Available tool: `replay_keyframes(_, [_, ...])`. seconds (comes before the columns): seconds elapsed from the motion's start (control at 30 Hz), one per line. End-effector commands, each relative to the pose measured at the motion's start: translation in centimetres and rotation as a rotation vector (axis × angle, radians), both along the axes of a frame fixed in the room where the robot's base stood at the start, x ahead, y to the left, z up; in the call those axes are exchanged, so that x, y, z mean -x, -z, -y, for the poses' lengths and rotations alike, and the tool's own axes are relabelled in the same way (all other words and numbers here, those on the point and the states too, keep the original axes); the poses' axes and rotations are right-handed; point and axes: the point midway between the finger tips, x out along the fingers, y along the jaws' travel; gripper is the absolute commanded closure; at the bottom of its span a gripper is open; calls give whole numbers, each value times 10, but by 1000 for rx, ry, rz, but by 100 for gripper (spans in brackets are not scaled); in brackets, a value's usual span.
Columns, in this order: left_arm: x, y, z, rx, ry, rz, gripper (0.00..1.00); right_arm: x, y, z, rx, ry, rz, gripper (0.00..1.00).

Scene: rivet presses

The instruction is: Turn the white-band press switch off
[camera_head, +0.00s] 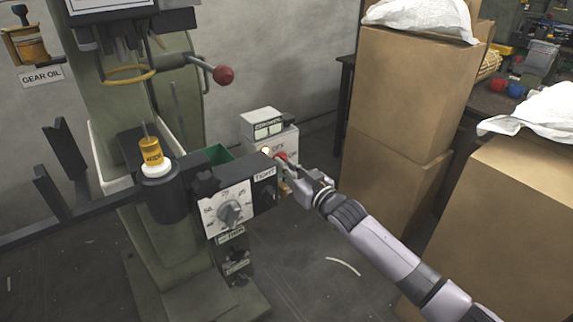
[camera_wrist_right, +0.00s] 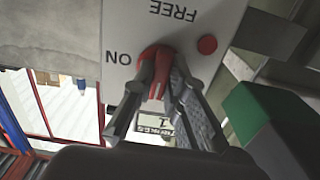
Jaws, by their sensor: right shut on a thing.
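The switch box (camera_head: 262,123) stands at the right side of the green-grey press (camera_head: 107,95). Its red switch knob (camera_head: 281,158) is on the front, and a small pale lamp (camera_head: 266,151) beside it looks lit. My right gripper (camera_head: 289,170) is at the knob. In the right wrist view, the two fingers (camera_wrist_right: 162,92) are shut on the red knob (camera_wrist_right: 157,57). The panel (camera_wrist_right: 180,22) appears upside down, with FREE and ON labels and a round red dot (camera_wrist_right: 207,44). The fingers hide part of the knob. A white ring (camera_head: 156,168) sits under the press's yellow piece.
A dial panel (camera_head: 229,209) on the press is just left of my gripper. A red-ball lever (camera_head: 223,75) sticks out above. Stacked cardboard boxes (camera_head: 408,90) stand to the right, with another box (camera_head: 510,215) nearer.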

Motion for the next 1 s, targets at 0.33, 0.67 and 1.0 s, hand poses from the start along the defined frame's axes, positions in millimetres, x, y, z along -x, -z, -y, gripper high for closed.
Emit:
replay_keyframes(0.33, [-1, -2, 0, 0, 0, 2, 100, 0, 2, 0, 33, 1, 20, 100])
replay_keyframes(0.67, [-1, -2, 0, 0, 0, 3, 100, 0, 2, 0, 33, 1, 20, 82])
replay_keyframes(1.0, [-1, -2, 0, 0, 0, 3, 100, 0, 1, 0, 29, 0, 20, 67])
